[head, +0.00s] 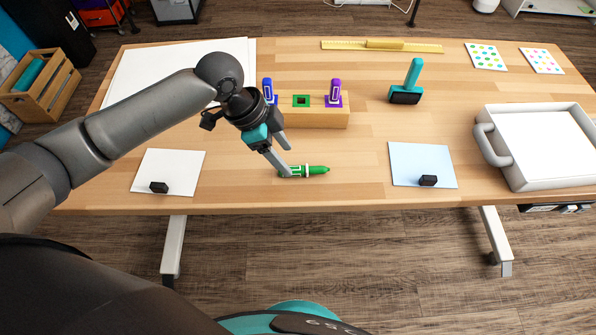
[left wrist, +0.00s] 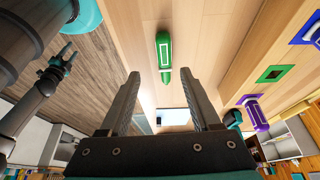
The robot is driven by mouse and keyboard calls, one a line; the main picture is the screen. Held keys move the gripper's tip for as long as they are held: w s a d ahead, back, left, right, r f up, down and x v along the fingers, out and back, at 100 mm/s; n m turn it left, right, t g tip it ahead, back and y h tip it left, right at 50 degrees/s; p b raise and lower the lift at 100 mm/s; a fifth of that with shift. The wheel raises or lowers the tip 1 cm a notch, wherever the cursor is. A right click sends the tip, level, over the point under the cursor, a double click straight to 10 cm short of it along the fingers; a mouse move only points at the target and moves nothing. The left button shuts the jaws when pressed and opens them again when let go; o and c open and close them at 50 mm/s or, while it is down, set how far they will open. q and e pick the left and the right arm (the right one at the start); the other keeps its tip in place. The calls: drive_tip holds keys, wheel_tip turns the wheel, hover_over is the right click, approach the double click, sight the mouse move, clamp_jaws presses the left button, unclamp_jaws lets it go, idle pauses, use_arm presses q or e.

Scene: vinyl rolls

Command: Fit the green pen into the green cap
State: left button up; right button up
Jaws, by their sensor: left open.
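The green pen (head: 312,170) lies flat near the table's front edge, with a white patch and its narrow end pointing right. In the left wrist view the pen (left wrist: 163,52) lies in line with the gap between the fingers. The green cap (head: 302,101) is a square socket in the wooden block, between the blue and purple ones; it also shows in the left wrist view (left wrist: 272,74). My left gripper (head: 284,160) is open and empty above the pen's left part. My right gripper (left wrist: 64,57) shows small at the left of the wrist view; its opening is unclear.
The wooden block (head: 333,118) holds a blue pen (head: 267,90) and a purple pen (head: 335,90). A teal-handled stamp (head: 407,92) stands to its right. A grey tray (head: 513,175) is at the far right. White (head: 172,165) and light-blue cards (head: 412,160) flank the pen.

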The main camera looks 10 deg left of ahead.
sight(298, 168)
use_arm(q)
drive_tip(key=x, duration=0.2)
drive_tip(key=b+x, duration=0.2)
drive_tip(key=x, duration=0.1)
drive_tip(key=shift+w+d+f, duration=0.1)
drive_tip(key=shift+w+f, duration=0.2)
drive_tip(key=shift+w, duration=0.15)
drive_tip(key=shift+f, duration=0.1)
drive_tip(key=c, duration=0.8)
drive_tip(key=shift+c, duration=0.9)
clamp_jaws()
use_arm(e)
drive_tip(key=shift+w+d+f, duration=0.25)
drive_tip(key=shift+f, duration=0.3)
drive_tip(key=shift+w+d+f, duration=0.2)
drive_tip(key=shift+f, duration=0.3)
